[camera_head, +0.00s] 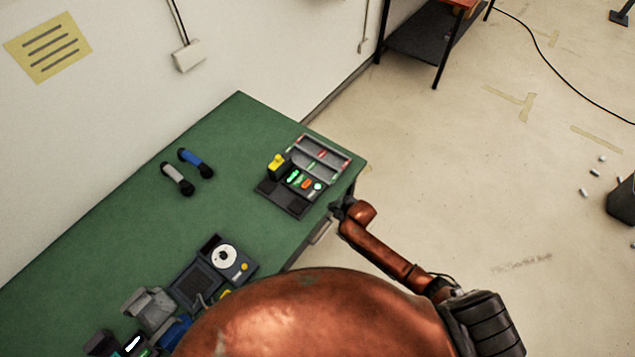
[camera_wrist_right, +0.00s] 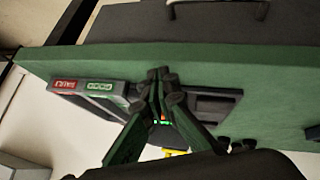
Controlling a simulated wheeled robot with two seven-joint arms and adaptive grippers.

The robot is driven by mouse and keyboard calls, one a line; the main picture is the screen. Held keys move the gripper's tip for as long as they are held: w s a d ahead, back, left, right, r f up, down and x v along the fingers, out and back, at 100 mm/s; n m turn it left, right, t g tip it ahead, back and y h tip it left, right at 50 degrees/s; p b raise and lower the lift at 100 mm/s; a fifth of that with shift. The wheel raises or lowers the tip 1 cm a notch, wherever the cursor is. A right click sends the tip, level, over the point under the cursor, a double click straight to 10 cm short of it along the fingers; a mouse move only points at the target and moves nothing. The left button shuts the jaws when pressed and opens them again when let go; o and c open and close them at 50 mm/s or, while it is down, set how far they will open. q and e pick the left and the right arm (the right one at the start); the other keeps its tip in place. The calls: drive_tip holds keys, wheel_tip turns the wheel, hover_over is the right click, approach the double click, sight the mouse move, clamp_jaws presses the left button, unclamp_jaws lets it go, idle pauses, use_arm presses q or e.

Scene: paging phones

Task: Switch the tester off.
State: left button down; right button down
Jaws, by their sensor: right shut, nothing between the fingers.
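A dark unit (camera_head: 285,198) sits at the right end of the green table, with a yellow block (camera_head: 277,164), green-lit parts and an orange control (camera_head: 306,184); it looks like the tester, but I cannot read a name on it. Its switch position is too small to tell. My right gripper (camera_head: 340,208) is at the table's right edge, beside this unit and apart from it. In the right wrist view its shut, empty fingers (camera_wrist_right: 157,82) cover part of the unit, with small green and red lights showing between them. My left gripper is not in view.
A grey tray (camera_head: 335,160) with red and green labels adjoins the unit. Two handsets, blue (camera_head: 196,162) and grey (camera_head: 177,178), lie on the green table (camera_head: 130,235). A device with a white dial (camera_head: 224,257) and other equipment stand nearer. The table's middle is clear.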

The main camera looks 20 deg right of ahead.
drive_tip(key=w+a+r+n+p, duration=0.25)
drive_tip(key=w+r, duration=0.25)
drive_tip(key=r, duration=0.4)
wheel_tip(320, 180, up, 4)
drive_tip(key=n+t, duration=0.1)
hover_over(318, 188)
drive_tip(key=shift+w+d+f+y+b, duration=0.1)
drive_tip(key=shift+f+y+b, duration=0.05)
drive_tip(key=shift+y+b, duration=0.2)
drive_tip(key=shift+f, duration=0.1)
wheel_tip(318, 188, down, 7)
drive_tip(key=b, duration=0.7)
drive_tip(key=shift+f, duration=0.1)
drive_tip(key=shift+f+b, duration=0.45)
drive_tip(key=shift+f, duration=0.25)
drive_tip(key=shift+f, duration=0.1)
drive_tip(key=shift+f, duration=0.35)
